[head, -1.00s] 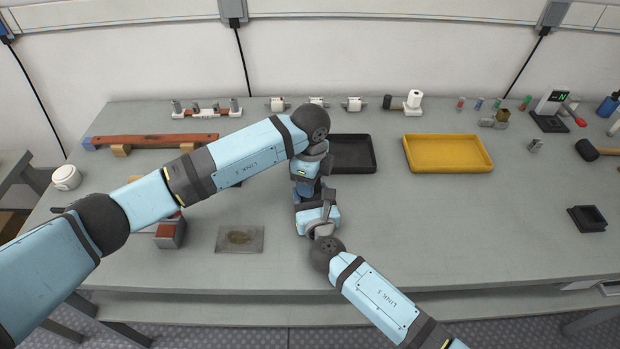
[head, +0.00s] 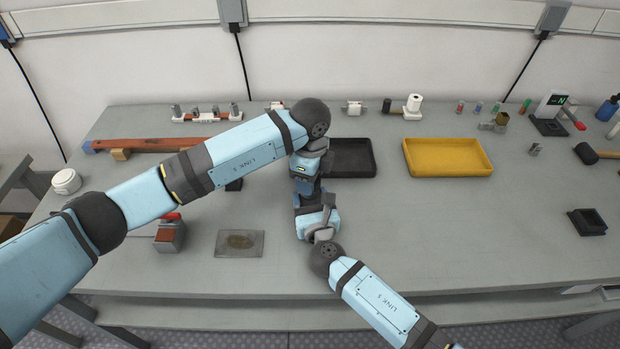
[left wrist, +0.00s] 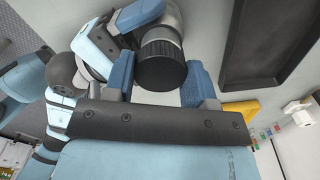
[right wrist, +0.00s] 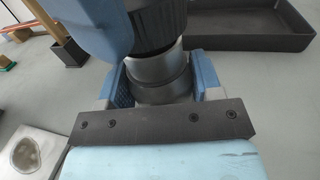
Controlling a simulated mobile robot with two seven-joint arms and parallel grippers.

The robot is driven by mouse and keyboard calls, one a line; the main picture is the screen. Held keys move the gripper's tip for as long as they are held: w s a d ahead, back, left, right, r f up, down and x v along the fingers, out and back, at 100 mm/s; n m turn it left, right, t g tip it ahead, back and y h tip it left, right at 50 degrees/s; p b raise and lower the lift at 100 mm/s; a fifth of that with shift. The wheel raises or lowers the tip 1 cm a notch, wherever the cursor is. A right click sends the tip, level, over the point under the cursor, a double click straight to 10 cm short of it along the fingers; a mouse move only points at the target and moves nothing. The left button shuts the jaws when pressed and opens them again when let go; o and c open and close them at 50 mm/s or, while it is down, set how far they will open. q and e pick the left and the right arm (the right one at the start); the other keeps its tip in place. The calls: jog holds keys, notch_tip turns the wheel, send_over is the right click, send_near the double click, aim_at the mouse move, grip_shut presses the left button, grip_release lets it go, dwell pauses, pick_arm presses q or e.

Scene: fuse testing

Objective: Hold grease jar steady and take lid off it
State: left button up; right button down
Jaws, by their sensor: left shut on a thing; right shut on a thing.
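The black ribbed lid (left wrist: 162,68) is between the blue fingers of my left gripper (left wrist: 162,82), which is shut on it. The lid also shows at the top of the right wrist view (right wrist: 155,30). Below it is the grey grease jar (right wrist: 160,75), upright between the fingers of my right gripper (right wrist: 160,88), shut on its body. The lid sits directly over the jar; whether a gap separates them I cannot tell. In the head view my left gripper (head: 305,180) is above my right gripper (head: 317,218), and both hide the jar and lid.
A black tray (head: 352,171) lies just behind the grippers, with a yellow tray (head: 447,173) to its right. A stained grey plate (head: 239,252) lies left of my right gripper. A small black box (head: 587,222) is at the right. The table's middle right is clear.

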pick_arm(q)
jog(key=shift+r, duration=2.05)
pick_arm(e)
jog(key=shift+c, duration=1)
grip_release()
jog(key=shift+s, duration=0.15)
